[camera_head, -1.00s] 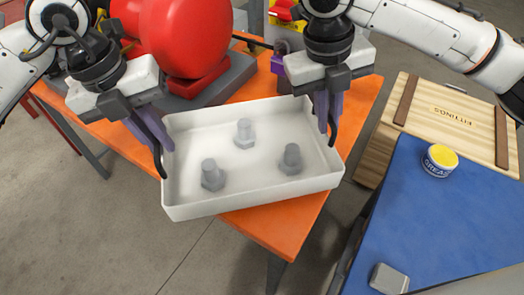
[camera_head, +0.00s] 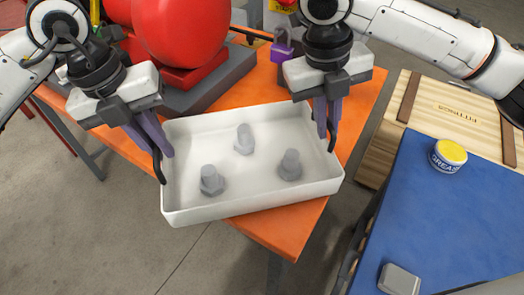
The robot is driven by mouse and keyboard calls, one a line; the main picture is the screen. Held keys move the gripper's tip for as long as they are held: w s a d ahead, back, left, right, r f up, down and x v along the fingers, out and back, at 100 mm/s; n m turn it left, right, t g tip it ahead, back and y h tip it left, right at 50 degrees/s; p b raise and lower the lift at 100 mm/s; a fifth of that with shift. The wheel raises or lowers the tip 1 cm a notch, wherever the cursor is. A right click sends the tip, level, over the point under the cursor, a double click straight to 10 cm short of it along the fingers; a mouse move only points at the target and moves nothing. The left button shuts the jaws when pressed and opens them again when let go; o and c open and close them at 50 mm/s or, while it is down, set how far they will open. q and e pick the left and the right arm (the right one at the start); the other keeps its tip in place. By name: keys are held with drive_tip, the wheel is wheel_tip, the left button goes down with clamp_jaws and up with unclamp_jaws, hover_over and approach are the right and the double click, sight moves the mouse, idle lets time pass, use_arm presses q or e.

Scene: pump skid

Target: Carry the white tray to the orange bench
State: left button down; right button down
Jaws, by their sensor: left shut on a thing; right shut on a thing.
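The white tray (camera_head: 255,212) is a shallow rectangular box with several grey hex bolts (camera_head: 290,166) standing in it. It is over the front part of the orange bench (camera_head: 275,238), its near left corner past the bench edge. I cannot tell whether it rests on the bench or hangs just above it. My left gripper (camera_head: 160,160) is shut on the tray's left wall. My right gripper (camera_head: 328,128) is shut on its right wall, near the back right corner. The wall parts between the fingers are partly hidden.
A red pump (camera_head: 180,35) on a grey base stands at the back of the bench, with a purple padlock (camera_head: 281,48) beside it. At right are a wooden crate (camera_head: 440,115) and a blue-topped surface (camera_head: 420,225) holding a grease tin (camera_head: 447,156) and a grey block (camera_head: 398,280).

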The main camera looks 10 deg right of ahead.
use_arm(q)
drive_tip(key=shift+a+f, duration=0.1)
drive_tip(key=shift+f, duration=0.4)
use_arm(e)
drive_tip(key=shift+d+f, duration=0.15)
drive_tip(key=shift+f, duration=0.3)
use_arm(q)
drive_tip(key=c, duration=1.8)
unclamp_jaws()
drive_tip(key=shift+r, duration=0.25)
drive_tip(key=shift+c, duration=0.2)
use_arm(e)
drive_tip(key=c, duration=1.8)
unclamp_jaws()
drive_tip(key=shift+r, duration=0.2)
drive_tip(key=shift+c, duration=0.2)
drive_tip(key=shift+r, duration=0.2)
use_arm(q)
wheel_tip(320, 180, up, 12)
drive_tip(key=a, duration=0.2)
drive_tip(key=shift+a+f, duration=0.15)
use_arm(e)
wheel_tip(320, 180, up, 11)
drive_tip(key=a, duration=0.2)
drive_tip(key=shift+a+r, duration=0.2)
drive_tip(key=shift+a, duration=0.1)
drive_tip(key=shift+s, duration=0.1)
